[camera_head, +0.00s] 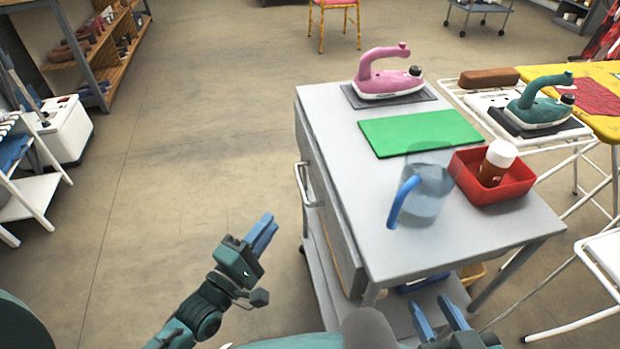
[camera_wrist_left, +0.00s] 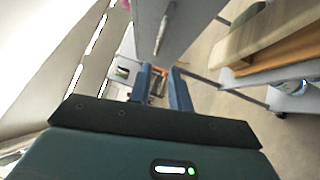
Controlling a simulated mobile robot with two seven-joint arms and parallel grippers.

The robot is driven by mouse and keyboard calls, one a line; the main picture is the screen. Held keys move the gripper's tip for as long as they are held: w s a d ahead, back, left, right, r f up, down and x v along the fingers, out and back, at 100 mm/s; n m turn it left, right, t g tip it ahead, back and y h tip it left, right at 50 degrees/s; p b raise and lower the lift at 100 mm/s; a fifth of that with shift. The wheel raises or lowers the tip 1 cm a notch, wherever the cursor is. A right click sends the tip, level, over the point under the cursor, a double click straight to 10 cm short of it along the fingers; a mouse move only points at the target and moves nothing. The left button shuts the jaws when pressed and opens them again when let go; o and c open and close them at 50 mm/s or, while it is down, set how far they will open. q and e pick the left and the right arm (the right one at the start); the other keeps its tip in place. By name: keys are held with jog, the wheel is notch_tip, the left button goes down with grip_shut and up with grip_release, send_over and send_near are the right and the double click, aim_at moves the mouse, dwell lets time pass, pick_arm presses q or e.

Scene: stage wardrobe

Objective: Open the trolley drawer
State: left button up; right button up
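The grey trolley (camera_head: 470,235) stands right of centre, with its drawer front (camera_head: 328,195) on the left side. The front looks flush with the trolley body, so the drawer appears shut. Its pale bar handle (camera_head: 306,185) is upright in the picture and also shows in the left wrist view (camera_wrist_left: 162,34). My left gripper (camera_head: 268,228) is left of the trolley, nearer to me than the handle and apart from it. Its blue fingers (camera_wrist_left: 160,82) are parted with nothing between them. My right gripper (camera_head: 438,308) is open and empty at the trolley's near end.
The trolley top holds a pink iron (camera_head: 388,78), a green mat (camera_head: 420,132), a clear jug with blue handle (camera_head: 430,198) and a red tray (camera_head: 510,190) with a bottle (camera_head: 496,162). Ironing boards stand right. The floor (camera_head: 190,150) left of the trolley is clear.

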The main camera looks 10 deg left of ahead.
aim_at(300, 181)
pick_arm(q)
jog(key=b+x, duration=0.1)
jog(key=x, duration=1.1)
jog(key=shift+w+d+r, duration=0.25)
jog(key=shift+w, duration=0.05)
grip_shut()
